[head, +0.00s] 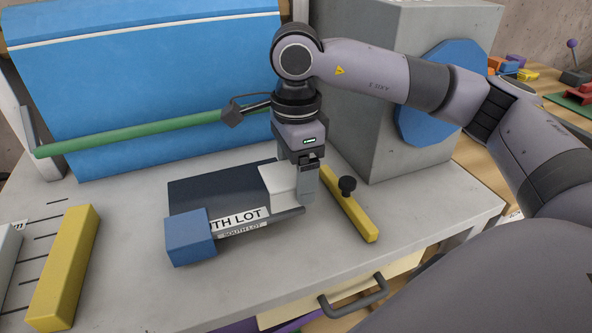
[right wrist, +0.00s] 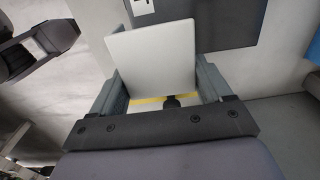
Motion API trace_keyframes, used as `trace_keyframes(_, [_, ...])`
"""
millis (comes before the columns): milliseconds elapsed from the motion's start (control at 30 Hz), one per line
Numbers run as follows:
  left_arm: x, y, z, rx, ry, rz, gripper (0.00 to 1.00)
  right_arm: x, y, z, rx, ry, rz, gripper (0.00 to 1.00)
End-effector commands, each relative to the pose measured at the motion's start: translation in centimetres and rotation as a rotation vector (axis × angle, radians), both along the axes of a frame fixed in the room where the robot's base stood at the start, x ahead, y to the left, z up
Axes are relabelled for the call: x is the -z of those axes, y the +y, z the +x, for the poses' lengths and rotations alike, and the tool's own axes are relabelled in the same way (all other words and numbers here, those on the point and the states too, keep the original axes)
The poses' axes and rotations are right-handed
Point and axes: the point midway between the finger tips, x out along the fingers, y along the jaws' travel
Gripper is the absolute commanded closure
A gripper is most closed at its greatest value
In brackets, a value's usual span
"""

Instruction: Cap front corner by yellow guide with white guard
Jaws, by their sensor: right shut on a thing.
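The dark slab (head: 215,188) lies flat on the grey table, with SOUTH LOT labels by its front edge. A blue guard (head: 189,240) covers its front left corner. My right gripper (head: 306,184) points down and is shut on the white guard (head: 278,181) at the slab's front right corner. In the right wrist view, the guard (right wrist: 155,58) sits between both fingers (right wrist: 165,90) and hides the corner. I cannot tell whether it is fully seated. The yellow guide (head: 352,210) with its black knob lies just right of the gripper.
A yellow block (head: 65,265) lies at the left. A green bar (head: 130,135) runs before a blue panel (head: 150,80) at the back. A grey block with a blue disc (head: 440,95) stands behind right. A drawer handle (head: 352,300) juts out at the front. Table before the slab is clear.

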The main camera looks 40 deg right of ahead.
Motion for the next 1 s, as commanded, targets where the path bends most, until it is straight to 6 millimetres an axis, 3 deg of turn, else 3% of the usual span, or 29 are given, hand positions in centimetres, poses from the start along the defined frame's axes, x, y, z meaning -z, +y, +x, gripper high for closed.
trace_keyframes(1000, [2.3,-0.1,0.0,0.002,0.000,-0.002,0.00,2.7,0.0,0.0,0.000,0.000,0.001,0.51])
